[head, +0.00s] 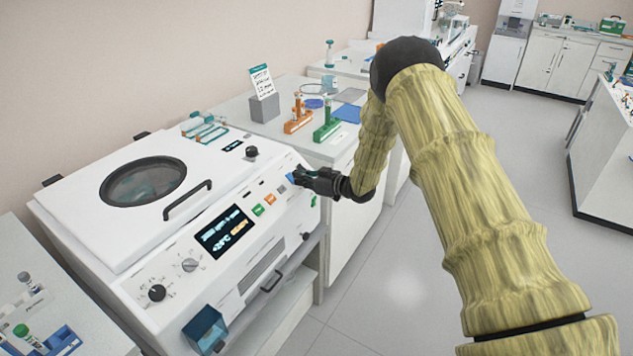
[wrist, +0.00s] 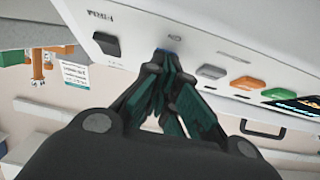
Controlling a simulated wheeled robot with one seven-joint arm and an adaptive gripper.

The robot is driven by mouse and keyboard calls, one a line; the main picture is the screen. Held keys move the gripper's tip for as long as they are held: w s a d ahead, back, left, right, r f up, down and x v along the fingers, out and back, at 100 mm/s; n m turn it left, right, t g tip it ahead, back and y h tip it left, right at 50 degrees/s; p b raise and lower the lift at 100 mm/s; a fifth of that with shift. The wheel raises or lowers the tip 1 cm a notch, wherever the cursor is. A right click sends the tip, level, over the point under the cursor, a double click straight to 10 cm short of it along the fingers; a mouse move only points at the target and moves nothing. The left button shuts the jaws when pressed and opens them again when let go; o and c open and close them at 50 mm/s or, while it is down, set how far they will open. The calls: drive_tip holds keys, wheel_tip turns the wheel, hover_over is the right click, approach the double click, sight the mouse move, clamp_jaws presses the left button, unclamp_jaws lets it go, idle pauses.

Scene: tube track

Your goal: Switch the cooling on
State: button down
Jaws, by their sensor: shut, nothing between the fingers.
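The white machine (head: 95,235) has a sloped front panel with a row of buttons. A blue button (head: 290,178) sits at the right end of this row, and a sliver of it (wrist: 165,51) shows at my fingertips in the wrist view. My gripper (head: 298,177) is shut and empty, with its fingertips (wrist: 163,62) at the blue button. The fingers hide most of the button, so I cannot tell whether they touch it or whether it is pressed. The labels are too small to read, so I cannot tell which control is the cooling.
Beside the blue button are a grey button (wrist: 212,72), an orange button (wrist: 247,83) and a green button (wrist: 280,93). A black switch (wrist: 106,44) is on the other side. A lit display (head: 224,231) is on the panel. Tube racks (head: 326,129) stand on the bench behind.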

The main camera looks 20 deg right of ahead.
drive_tip(key=shift+w+a+r, duration=0.1)
drive_tip(key=shift+a, duration=0.05)
drive_tip(key=shift+r, duration=0.35)
drive_tip(key=b+v, duration=0.1)
drive_tip(key=v, duration=1.2)
drive_tip(key=shift+f, duration=0.1)
